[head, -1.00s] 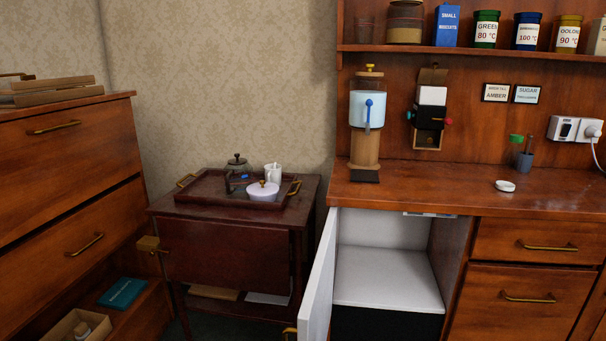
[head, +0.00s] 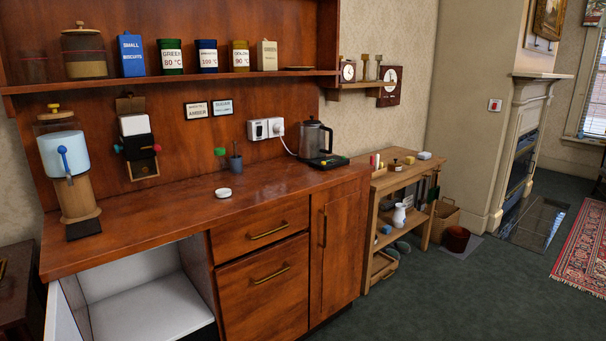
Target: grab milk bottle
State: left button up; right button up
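I see no thing that I can clearly tell is a milk bottle. A white jug-like vessel (head: 399,215) stands on the lower shelf of the wooden side table at the right; it is small in view, and I cannot tell what it holds. The white-lined compartment (head: 150,305) under the counter is open, with its door (head: 62,318) swung out to the left. The visible part of its shelf is bare, and its lower part is cut off by the picture's edge. Neither of my grippers is in view.
The wooden counter (head: 185,208) carries a water dispenser (head: 65,165), a white dish (head: 223,192) and a kettle (head: 314,138). A slatted side table (head: 400,176) stands to its right. A basket (head: 444,219) and a dark red bucket (head: 457,239) stand beyond. Green floor (head: 440,300) is free at front right.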

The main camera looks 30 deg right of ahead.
aim_at(221, 169)
jog(key=z, duration=0.1)
jog(key=k, duration=0.45)
jog(key=z, duration=0.1)
jog(key=i, duration=0.3)
jog(key=z, duration=0.85)
jog(key=i, duration=1)
jog(key=u, duration=0.5)
jog(key=i, duration=0.85)
jog(key=u, duration=0.8)
